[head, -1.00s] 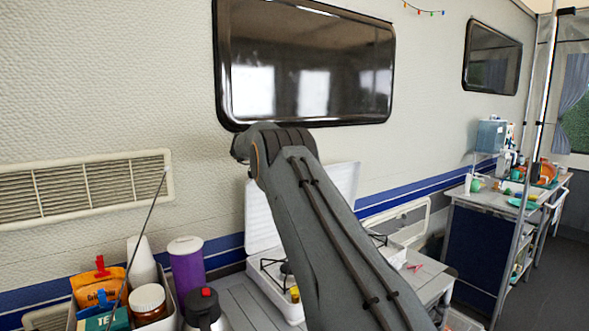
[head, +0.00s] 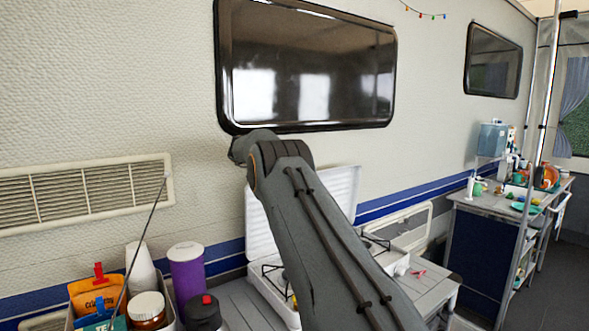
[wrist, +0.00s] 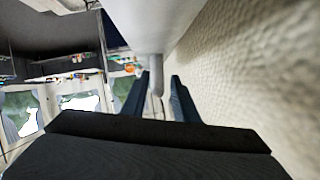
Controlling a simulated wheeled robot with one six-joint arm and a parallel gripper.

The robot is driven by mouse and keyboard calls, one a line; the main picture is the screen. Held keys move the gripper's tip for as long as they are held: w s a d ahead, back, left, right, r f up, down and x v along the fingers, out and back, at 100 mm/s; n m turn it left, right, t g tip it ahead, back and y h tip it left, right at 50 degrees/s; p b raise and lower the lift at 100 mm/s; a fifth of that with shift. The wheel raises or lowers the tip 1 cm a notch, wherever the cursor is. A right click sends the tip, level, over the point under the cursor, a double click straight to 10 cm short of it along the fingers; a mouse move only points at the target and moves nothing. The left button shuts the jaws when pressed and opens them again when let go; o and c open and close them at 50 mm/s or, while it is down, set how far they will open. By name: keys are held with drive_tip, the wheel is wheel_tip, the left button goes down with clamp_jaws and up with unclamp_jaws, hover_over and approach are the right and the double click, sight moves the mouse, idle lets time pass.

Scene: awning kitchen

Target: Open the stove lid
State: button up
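The stove (head: 272,296) is a white box with dark pan supports, on a grey slatted table by the caravan wall. Its white lid (head: 344,188) stands up at the back, near the wall, and looks open. My arm crosses in front of the stove and hides the middle of the lid and part of the burners. My gripper is hidden in the head view. In the wrist view my gripper (wrist: 160,98) has its two dark fingers apart. A pale grey strip shows in the gap; I cannot tell whether it is touched. A pale smooth surface lies above the fingers, probably the lid.
The textured caravan wall (wrist: 250,70) runs close along the right of the wrist view. A purple canister (head: 187,270), a dark flask (head: 203,312) and a box of jars and packets stand left of the stove. A cluttered side counter (head: 495,203) stands at the right.

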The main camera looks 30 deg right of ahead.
drive_tip(key=b+v, duration=0.2)
drive_tip(key=v, duration=0.5)
drive_tip(key=shift+a+b, duration=0.25)
drive_tip(key=shift+b, duration=0.1)
drive_tip(key=shift+s+a+r, duration=0.1)
drive_tip(key=shift+r, duration=0.15)
